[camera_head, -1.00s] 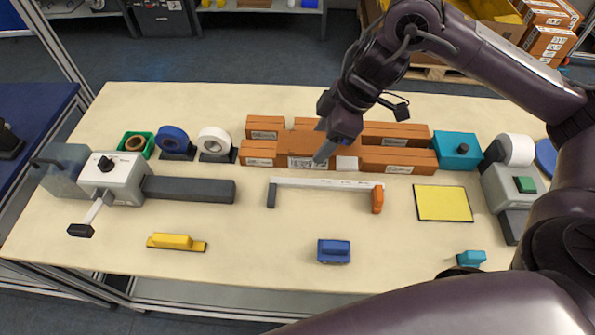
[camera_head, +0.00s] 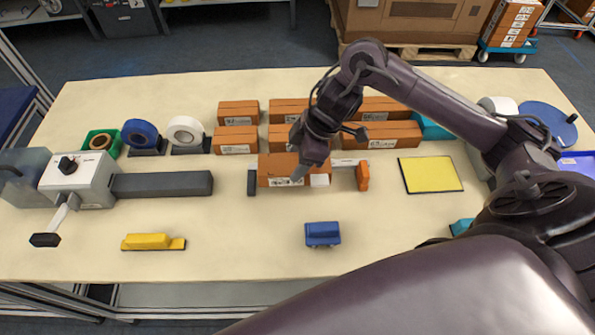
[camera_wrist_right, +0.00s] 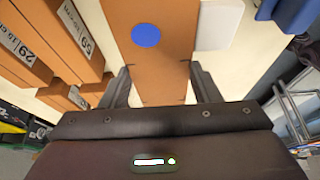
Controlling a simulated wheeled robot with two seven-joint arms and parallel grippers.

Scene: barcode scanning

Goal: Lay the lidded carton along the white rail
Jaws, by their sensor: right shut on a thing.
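An orange-brown carton (camera_head: 274,166) with a printed label and a white patch on its front shows near the middle of the table in the head view. My right gripper (camera_head: 302,172) is shut on it from above. The carton covers the middle of the white rail (camera_head: 345,162), roughly parallel to it; I cannot tell whether it touches the table. The rail's dark left end (camera_head: 252,182) and orange right end (camera_head: 362,177) show beside it. In the right wrist view the carton (camera_wrist_right: 150,65), with a blue dot, lies between the fingers (camera_wrist_right: 162,88). My left gripper is not in view.
Several other cartons (camera_head: 395,134) stand in rows behind the rail. A blue block (camera_head: 322,233) and a yellow block (camera_head: 150,242) lie in front. A yellow pad (camera_head: 430,175) lies to the right, a grey device (camera_head: 85,178) to the left. The table front between the blocks is clear.

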